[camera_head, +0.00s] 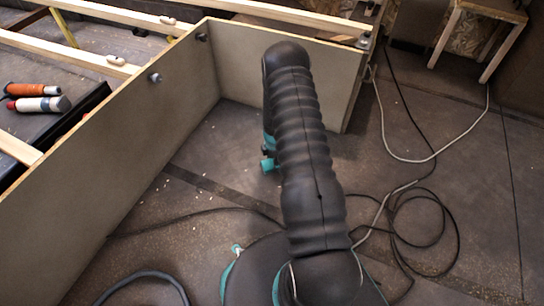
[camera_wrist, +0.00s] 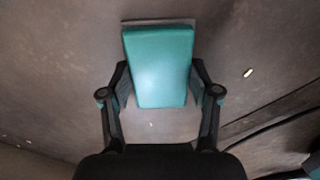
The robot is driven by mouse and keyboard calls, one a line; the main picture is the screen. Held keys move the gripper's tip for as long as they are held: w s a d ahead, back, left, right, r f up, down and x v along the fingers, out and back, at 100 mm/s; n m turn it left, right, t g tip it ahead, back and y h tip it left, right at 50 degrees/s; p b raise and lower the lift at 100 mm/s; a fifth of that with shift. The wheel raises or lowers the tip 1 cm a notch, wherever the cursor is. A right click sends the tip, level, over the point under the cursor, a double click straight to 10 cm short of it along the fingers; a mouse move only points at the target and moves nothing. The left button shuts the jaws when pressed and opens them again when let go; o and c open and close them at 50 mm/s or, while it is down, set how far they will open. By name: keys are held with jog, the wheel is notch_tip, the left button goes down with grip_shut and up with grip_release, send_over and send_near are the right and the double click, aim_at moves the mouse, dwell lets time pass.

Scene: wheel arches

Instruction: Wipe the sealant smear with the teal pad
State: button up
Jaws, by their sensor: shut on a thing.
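The teal pad (camera_wrist: 160,62) is in the middle of the wrist view, a rectangular block with a greyish edge at its far end. My gripper (camera_wrist: 160,84) is shut on it, with one dark finger against each side. The pad is seen from above over the dark floor, and I cannot tell whether its underside touches anything. In the head view my arm hides the gripper and pad. I cannot make out the sealant smear in either view.
Grey panels (camera_head: 130,160) form a corner at left and back. Beyond them are wooden beams (camera_head: 90,50) and orange and white tubes (camera_head: 38,104). Cables (camera_head: 425,215) coil on the floor at right. A wooden stool (camera_head: 480,20) stands back right. Pale bits (camera_wrist: 248,72) lie scattered about.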

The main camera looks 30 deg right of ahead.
jog(key=shift+s+a, duration=0.8)
jog(key=shift+a, duration=0.1)
jog(key=shift+s+a+r+p, duration=0.1)
jog(key=shift+r+p, duration=0.2)
jog(key=shift+r, duration=0.05)
jog(key=shift+r+p, duration=1.6)
jog(key=shift+r, duration=2.25)
